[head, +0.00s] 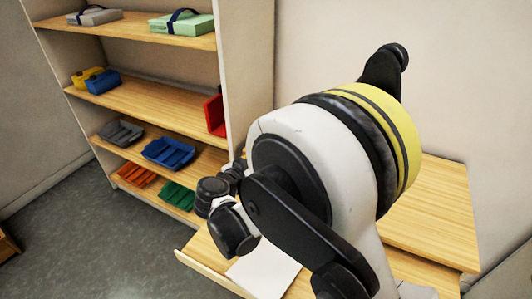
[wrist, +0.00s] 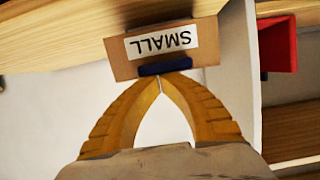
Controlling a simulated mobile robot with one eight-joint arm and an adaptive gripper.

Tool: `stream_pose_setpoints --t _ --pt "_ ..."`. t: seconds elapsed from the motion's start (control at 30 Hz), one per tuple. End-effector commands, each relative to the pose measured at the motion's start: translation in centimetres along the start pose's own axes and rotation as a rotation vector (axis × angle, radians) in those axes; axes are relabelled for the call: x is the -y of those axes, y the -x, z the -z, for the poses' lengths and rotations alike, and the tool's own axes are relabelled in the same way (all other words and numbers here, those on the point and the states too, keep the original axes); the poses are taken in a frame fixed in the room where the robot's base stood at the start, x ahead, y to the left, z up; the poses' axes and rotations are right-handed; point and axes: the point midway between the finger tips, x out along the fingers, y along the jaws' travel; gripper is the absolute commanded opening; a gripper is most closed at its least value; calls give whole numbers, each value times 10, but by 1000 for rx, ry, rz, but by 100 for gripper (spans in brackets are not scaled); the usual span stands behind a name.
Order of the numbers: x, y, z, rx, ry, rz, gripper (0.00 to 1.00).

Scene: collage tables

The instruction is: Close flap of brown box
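The brown box (wrist: 208,52) shows in the upper middle of the wrist view, with a white label reading "SMALL" upside down. I cannot make out which part of it is the flap, or how far open that is. A dark blue piece (wrist: 164,67) lies along the box's near edge. My gripper (wrist: 160,78) has yellow fingers whose tips meet right at this blue piece. Nothing clearly shows between the tips, and I cannot tell whether they touch the box. In the head view the box does not show; my arm covers much of the table.
A wooden table (head: 435,215) stands at the right, with a white sheet (head: 262,272) near its front. A shelf unit (head: 150,95) at the left holds coloured trays and folders. A red bin (head: 215,114) sits at its right side. Open floor (head: 85,235) lies at lower left.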

Motion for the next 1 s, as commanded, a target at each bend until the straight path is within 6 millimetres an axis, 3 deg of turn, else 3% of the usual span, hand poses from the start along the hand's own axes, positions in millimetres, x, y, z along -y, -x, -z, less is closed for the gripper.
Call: stream_pose_setpoints --t 0.03,0.1,0.33,1.0 --pt "0 -3 -15 0 0 0 0" --pt "0 -5 -26 0 0 0 0" --pt "0 -10 -47 1 0 -1 0" --pt "-1 -11 -52 4 -1 -2 0"
